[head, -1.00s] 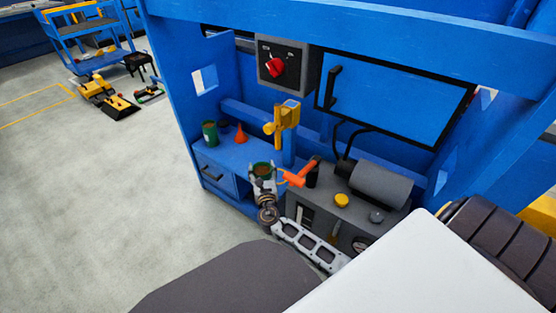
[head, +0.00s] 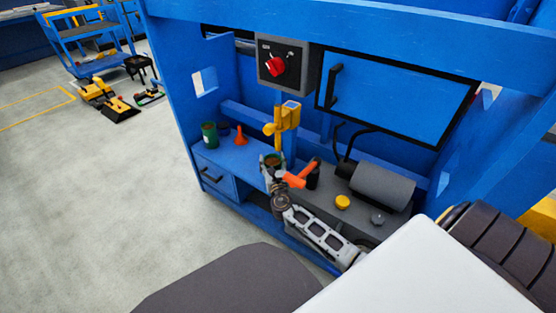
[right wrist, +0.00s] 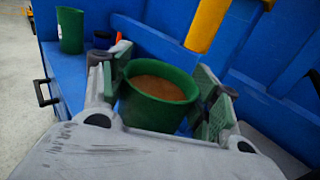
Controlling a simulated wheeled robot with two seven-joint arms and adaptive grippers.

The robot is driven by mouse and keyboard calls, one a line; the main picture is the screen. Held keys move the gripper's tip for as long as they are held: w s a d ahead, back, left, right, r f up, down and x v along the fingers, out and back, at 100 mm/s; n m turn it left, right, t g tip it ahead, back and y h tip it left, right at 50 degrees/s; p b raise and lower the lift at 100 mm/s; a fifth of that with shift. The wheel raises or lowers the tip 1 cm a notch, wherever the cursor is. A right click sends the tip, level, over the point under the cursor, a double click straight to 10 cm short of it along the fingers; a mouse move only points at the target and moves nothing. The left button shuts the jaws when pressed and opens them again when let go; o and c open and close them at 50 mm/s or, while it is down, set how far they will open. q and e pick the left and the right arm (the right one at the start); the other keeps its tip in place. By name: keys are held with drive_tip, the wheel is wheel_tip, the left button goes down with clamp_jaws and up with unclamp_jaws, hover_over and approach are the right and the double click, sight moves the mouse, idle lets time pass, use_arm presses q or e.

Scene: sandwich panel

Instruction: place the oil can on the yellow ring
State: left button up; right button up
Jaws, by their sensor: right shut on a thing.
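My right gripper (head: 272,178) is shut on an open green can with brown contents (head: 273,161), which I take as the oil can. The right wrist view shows the can (right wrist: 155,105) upright between the two finger pads (right wrist: 160,108). In the head view it is in front of the yellow post fixture, over the blue bench; I cannot tell whether its base touches anything. I cannot make out a yellow ring on the bench; the gripper and can hide part of it. My left gripper is not in view.
A second green can (head: 209,134) and an orange funnel (head: 241,136) stand on the blue bench (head: 230,158) to the left. A yellow fixture (head: 287,116) rises behind the held can. An orange tool (head: 300,177) lies close on the right, beside a grey machine (head: 382,187).

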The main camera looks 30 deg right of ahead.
sight(278, 160)
drive_tip(key=d, duration=0.1)
drive_tip(key=w+d+b, duration=0.1)
drive_tip(key=d, duration=0.1)
drive_tip(key=shift+w+d, duration=0.15)
drive_tip(key=shift+w, duration=0.05)
drive_tip(key=shift+d+f, duration=0.15)
drive_tip(key=shift+f, duration=0.1)
drive_tip(key=shift+f+b, duration=0.45)
drive_tip(key=shift+b, duration=0.1)
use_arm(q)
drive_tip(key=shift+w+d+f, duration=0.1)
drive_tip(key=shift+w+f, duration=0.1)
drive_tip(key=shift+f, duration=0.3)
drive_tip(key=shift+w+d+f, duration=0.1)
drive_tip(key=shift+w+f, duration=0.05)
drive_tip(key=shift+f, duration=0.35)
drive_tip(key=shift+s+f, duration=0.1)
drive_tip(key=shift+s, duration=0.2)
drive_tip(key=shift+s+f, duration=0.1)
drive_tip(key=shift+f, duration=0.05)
use_arm(e)
drive_tip(key=shift+f, duration=0.15)
drive_tip(key=o, duration=1.7)
drive_tip(key=shift+o, duration=0.2)
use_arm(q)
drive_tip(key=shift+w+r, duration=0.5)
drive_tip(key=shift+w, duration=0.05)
